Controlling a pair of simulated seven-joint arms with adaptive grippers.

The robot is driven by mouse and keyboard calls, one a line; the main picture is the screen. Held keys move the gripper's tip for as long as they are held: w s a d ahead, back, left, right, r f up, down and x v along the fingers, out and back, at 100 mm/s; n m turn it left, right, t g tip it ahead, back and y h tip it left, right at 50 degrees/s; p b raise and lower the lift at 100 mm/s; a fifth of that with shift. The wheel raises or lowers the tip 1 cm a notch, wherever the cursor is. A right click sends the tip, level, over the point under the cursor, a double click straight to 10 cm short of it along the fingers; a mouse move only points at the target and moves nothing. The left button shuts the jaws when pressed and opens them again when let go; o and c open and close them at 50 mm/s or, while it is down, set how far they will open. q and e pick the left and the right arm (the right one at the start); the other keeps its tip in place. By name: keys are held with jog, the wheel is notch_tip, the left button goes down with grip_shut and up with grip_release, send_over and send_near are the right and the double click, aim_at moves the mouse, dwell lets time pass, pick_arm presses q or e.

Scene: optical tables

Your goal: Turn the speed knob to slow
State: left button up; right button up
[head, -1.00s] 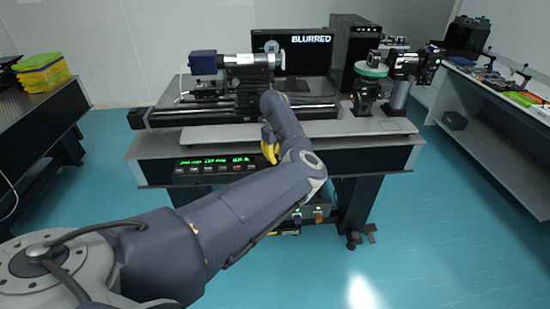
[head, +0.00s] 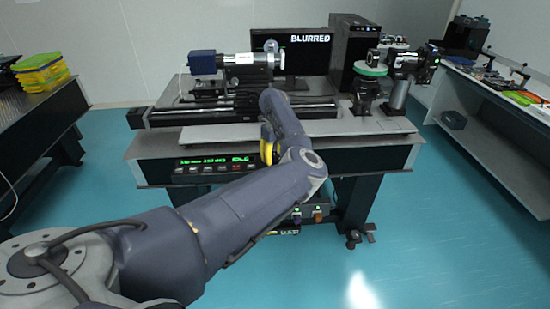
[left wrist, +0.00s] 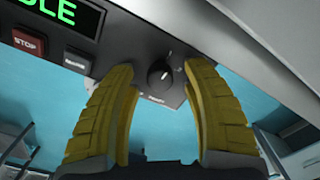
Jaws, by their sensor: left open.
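The speed knob (left wrist: 160,74) is a small round black knob with a light pointer line on the front panel. It shows in the left wrist view, between my two yellow fingertips. My left gripper (left wrist: 160,78) is open, with one finger on each side of the knob; I cannot tell whether either touches it. In the head view my left gripper (head: 267,148) shows only as a bit of yellow at the panel's right end, mostly behind my arm. The knob is hidden there. The labels around the knob are too small to read.
The control panel (head: 215,163) has a green display and a row of buttons. A red STOP button (left wrist: 28,43) is left of the knob. The optical table (head: 370,150) carries a stage and optics. A monitor (head: 300,62) behind reads BLURRED.

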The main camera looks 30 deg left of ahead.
aim_at(275, 156)
pick_arm(q)
notch_tip(275, 156, up, 11)
jog(key=shift+r, duration=0.15)
dwell(0.4)
